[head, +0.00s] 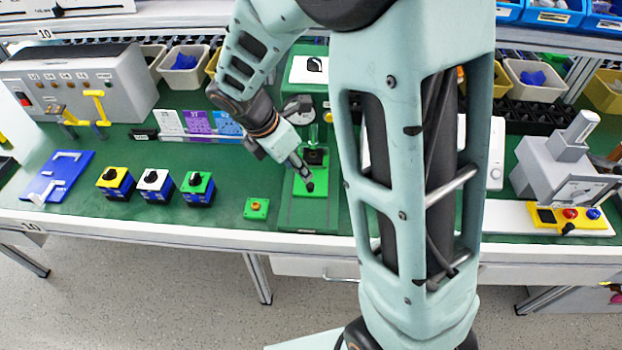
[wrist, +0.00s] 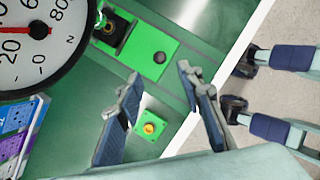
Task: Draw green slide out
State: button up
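The green slide (head: 318,188) is a flat bright-green plate with a black knob, lying in a dark-green fixture on the bench. In the wrist view the slide (wrist: 137,52) lies beyond my fingertips, with its round black knob (wrist: 159,58) near its right end. A black block stands on or behind the slide's far end. My gripper (head: 303,182) is above the knob end in the head view and partly covers it. In the wrist view my gripper (wrist: 160,77) is open, with nothing between its fingertips. I cannot tell how high the fingertips are above the knob.
A dial gauge (wrist: 35,45) stands close to the left of my gripper in the wrist view. A small green box with a yellow button (head: 256,208) sits left of the fixture. Yellow, white and green rotary switches (head: 155,184) stand farther left. The bench's front edge is close.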

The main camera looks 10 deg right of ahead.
aim_at(310, 185)
jog(key=b+x, duration=0.1)
jog(key=x, duration=0.8)
jog(key=shift+w+f, duration=0.1)
jog(key=shift+f, duration=0.15)
grip_shut()
